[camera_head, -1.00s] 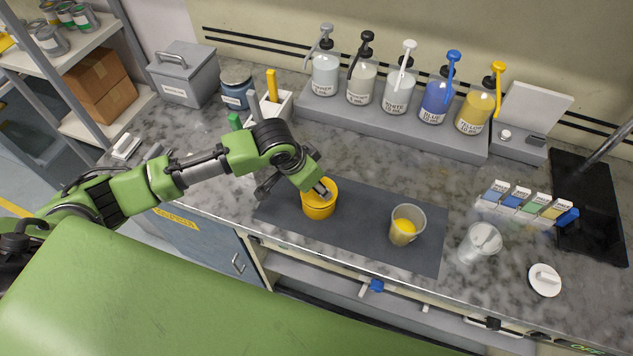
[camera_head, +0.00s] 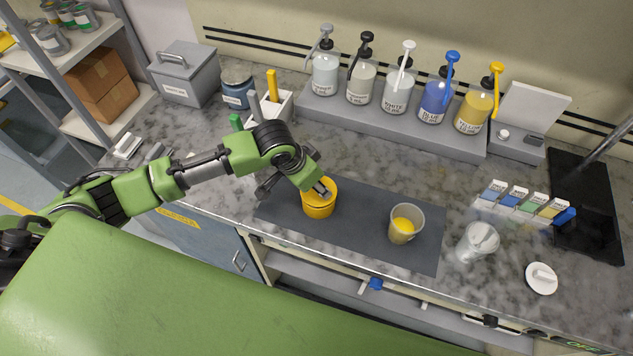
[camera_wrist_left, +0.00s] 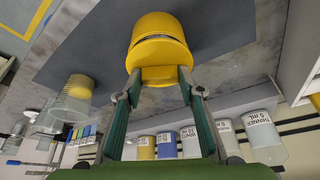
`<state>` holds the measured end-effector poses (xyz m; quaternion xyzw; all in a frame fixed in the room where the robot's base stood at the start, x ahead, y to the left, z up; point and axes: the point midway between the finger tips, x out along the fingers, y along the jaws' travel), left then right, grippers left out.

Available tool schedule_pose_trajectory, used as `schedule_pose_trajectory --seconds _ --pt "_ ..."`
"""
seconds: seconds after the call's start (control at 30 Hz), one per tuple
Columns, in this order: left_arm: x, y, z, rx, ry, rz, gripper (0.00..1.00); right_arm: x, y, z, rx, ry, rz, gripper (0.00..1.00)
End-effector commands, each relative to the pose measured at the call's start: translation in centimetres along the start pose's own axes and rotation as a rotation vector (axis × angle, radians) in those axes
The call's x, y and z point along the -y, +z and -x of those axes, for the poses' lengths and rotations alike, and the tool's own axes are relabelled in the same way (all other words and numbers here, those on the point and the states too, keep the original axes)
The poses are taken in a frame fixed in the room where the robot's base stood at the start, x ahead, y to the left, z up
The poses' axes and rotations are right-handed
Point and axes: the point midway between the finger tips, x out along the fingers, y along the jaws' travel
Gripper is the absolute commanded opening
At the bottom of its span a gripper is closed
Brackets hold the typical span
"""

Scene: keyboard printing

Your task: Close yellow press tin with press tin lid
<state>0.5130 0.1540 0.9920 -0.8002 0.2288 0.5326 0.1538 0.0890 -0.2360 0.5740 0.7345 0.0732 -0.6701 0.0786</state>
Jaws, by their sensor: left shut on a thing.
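The yellow press tin (camera_head: 318,208) stands on the dark mat, at its left part. It also shows in the left wrist view (camera_wrist_left: 158,22). My left gripper (camera_head: 323,188) is right above it, its fingers (camera_wrist_left: 160,78) shut on the yellow handle of the press tin lid (camera_wrist_left: 158,52). The lid is in line with the tin. A thin dark line runs between the two, and I cannot tell whether the lid is fully seated. My arm covers part of the tin's top in the head view. My right gripper is not in view.
A cup with yellow ink (camera_head: 403,225) stands on the mat (camera_head: 362,212) to the right. Beyond it are a clear cup (camera_head: 477,243) and a round white lid (camera_head: 541,278). Pump bottles (camera_head: 398,92) stand on a grey riser behind. A white holder (camera_head: 268,107) is behind my arm.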

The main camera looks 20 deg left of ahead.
Motion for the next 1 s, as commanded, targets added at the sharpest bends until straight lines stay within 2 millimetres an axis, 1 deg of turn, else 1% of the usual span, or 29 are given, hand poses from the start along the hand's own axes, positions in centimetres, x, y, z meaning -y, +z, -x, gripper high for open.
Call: schedule_pose_trajectory --seconds 0.27,0.6,0.63,0.67,0.7,1.0 --pt "0.0 0.1 -0.2 0.000 0.001 0.000 0.18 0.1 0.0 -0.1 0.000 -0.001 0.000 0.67" --pt "0.0 0.6 -1.4 0.001 0.001 0.001 0.18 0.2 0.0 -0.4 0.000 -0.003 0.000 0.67" --pt "0.0 0.6 -1.2 0.001 0.001 0.001 0.43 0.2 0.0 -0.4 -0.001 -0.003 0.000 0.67" --pt "0.0 0.5 -1.2 0.001 0.001 0.001 0.51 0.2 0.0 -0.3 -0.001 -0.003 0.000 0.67" --pt "0.0 0.5 -1.2 0.001 0.001 0.001 0.55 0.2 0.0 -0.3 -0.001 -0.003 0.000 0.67" --pt "0.0 0.5 -1.1 0.000 0.000 0.001 0.55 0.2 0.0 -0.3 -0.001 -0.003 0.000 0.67"
